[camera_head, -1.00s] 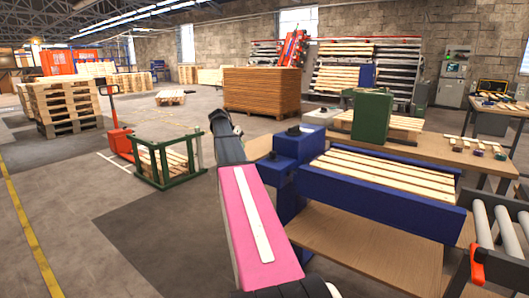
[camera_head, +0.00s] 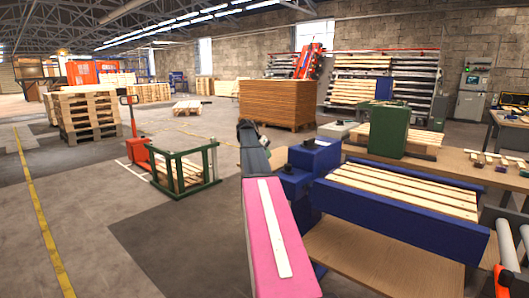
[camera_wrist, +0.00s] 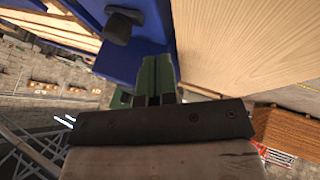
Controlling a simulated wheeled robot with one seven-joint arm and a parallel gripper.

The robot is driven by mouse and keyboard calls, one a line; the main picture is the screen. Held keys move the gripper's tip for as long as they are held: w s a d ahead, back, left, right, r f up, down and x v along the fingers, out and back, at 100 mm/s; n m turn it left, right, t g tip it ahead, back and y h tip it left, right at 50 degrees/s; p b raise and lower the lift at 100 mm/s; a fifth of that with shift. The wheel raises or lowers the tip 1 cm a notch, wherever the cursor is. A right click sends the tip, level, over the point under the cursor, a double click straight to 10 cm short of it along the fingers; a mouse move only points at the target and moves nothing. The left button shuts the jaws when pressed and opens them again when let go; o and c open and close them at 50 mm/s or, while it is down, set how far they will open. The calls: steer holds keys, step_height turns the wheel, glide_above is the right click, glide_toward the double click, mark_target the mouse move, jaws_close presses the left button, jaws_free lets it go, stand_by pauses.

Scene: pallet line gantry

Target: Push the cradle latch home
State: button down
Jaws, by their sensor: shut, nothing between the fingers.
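A blue cradle (camera_head: 400,215) holding pale wooden slats stands at the right in the head view. A blue block (camera_head: 315,157) at its left end carries a dark knob (camera_head: 310,143). In the wrist view a dark knob (camera_wrist: 122,24) stands out from a blue surface (camera_wrist: 150,32); I cannot tell for sure which part is the latch or how far in it sits. My gripper (camera_wrist: 158,62) shows two green fingers shut together and empty, below and right of that knob, apart from it in the picture. In the head view my arm hides the fingers.
A wooden bench (camera_head: 365,260) lies under the cradle. A green box (camera_head: 388,130) stands behind it and rollers (camera_head: 509,245) lie at the right. A green frame (camera_head: 187,175) and a pallet stack (camera_head: 88,116) stand left. The floor between is clear.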

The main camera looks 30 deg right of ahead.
mark_target(287, 165)
steer(key=x, duration=0.5)
steer(key=s+d, duration=0.1)
steer(key=s, duration=0.1)
steer(key=shift+s+d, duration=0.35)
steer(key=shift+d, duration=0.05)
steer(key=shift+s+d, duration=0.25)
steer(key=shift+s, duration=0.05)
steer(key=shift+s+d, duration=0.25)
steer(key=shift+s, duration=0.4)
steer(key=shift+s+d, duration=0.25)
steer(key=shift+s, duration=0.4)
steer(key=shift+s+d, duration=0.25)
steer(key=shift+s, duration=0.4)
